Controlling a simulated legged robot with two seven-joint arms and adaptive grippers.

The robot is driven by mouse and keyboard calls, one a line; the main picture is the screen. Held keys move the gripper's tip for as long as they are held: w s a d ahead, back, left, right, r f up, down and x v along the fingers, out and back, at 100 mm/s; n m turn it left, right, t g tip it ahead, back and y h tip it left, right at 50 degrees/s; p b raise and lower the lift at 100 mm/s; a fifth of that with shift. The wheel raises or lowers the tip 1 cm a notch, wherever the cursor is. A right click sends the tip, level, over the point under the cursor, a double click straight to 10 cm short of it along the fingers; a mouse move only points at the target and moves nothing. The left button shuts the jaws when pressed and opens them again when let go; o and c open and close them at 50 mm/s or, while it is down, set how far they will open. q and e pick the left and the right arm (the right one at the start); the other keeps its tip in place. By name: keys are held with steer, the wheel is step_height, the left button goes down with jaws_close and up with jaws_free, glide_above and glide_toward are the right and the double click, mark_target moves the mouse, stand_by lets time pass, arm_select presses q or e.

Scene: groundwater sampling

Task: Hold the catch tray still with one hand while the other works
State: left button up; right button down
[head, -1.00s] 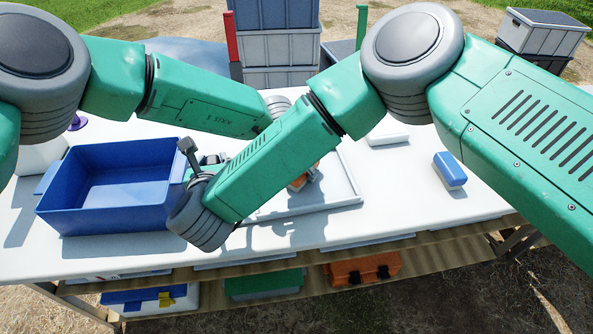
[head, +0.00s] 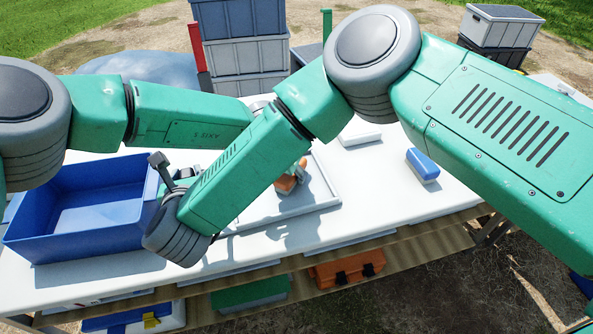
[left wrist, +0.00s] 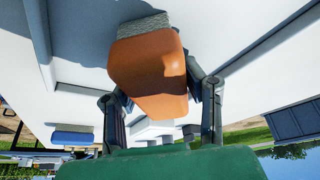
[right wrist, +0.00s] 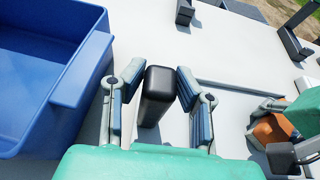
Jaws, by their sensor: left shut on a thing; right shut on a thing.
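The catch tray (head: 290,211) is a shallow pale tray with a raised rim, flat on the white table, partly hidden behind my right forearm. My left gripper (left wrist: 160,100) is shut on an orange block-like handle with a grey ribbed end (left wrist: 150,65). This orange thing (head: 287,184) is over the tray in the head view. My right gripper (right wrist: 155,95) is shut on an upright black block (right wrist: 158,85) at the tray's left side. Whether this block is part of the tray, I cannot tell.
A blue open bin (head: 100,246) stands just left of my right gripper. Stacked grey crates (head: 240,55) stand behind the table. The table's right front is clear.

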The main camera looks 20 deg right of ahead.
arm_select(q)
steer(key=a, duration=0.5)
steer(key=shift+s, duration=0.1)
steer(key=shift+a+r, duration=0.1)
steer(key=shift+r, duration=0.05)
step_height(320, 180, up, 8)
stand_by(0.5)
arm_select(e)
steer(key=c, duration=1.1)
jaws_free()
steer(key=shift+c, duration=0.2)
steer(key=shift+s+a, duration=0.1)
steer(key=v, duration=1.1)
steer(key=shift+s, duration=0.35)
